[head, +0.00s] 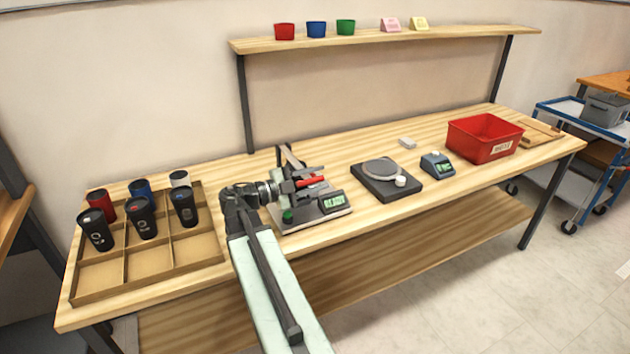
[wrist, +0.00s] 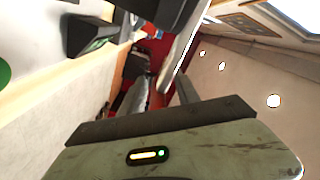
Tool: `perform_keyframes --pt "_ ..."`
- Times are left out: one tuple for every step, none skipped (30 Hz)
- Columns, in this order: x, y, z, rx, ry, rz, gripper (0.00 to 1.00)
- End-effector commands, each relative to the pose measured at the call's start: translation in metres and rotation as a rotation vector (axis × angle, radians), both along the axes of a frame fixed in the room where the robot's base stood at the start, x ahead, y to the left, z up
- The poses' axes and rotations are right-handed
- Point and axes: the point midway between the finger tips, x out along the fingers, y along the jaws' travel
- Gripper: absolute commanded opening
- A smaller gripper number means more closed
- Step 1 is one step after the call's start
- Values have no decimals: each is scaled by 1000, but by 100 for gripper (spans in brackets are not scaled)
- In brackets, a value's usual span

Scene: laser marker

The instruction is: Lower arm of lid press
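The lid press stands on the bench left of centre, with a dark base (head: 312,210), a lit green display and a green button at its front. A dark upright bar (head: 291,160) rises at its back. A red part (head: 313,182), apparently its handle, shows beside my gripper (head: 311,178). My gripper reaches in from the left at the height of the red part, its two dark fingers apart above and below it. I cannot tell whether they touch it. In the wrist view, red (wrist: 150,52) shows beyond dark parts; the press is mostly hidden there.
A divided wooden tray (head: 100,280) with several dark-lidded cups stands at the left. Right of the press are a round-plated scale (head: 385,183), a small blue device (head: 437,165) and a red bin (head: 485,137). A shelf (head: 400,34) with small cups runs above the back.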

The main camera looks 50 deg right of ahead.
Motion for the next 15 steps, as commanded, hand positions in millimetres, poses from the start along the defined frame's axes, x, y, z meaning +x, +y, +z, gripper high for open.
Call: perform_keyframes --pt "0 0 0 -1 0 -1 38" --pt "0 0 0 -1 0 -1 38" --pt "0 2 0 -1 0 -1 38" --pt "2 4 0 -1 0 -1 38" --pt "3 7 0 -1 0 -1 38" --pt "6 12 0 -1 0 1 38" --pt "9 17 0 -1 0 2 38" --pt "12 23 0 -1 0 2 38" --pt "17 30 0 0 0 3 38" --pt "20 36 0 0 0 3 38" --pt "23 41 0 0 0 3 38" --pt "26 47 0 0 0 2 38" --pt "28 52 0 0 0 2 38" --pt "30 56 0 0 0 1 38" --pt "33 61 0 1 0 1 38"
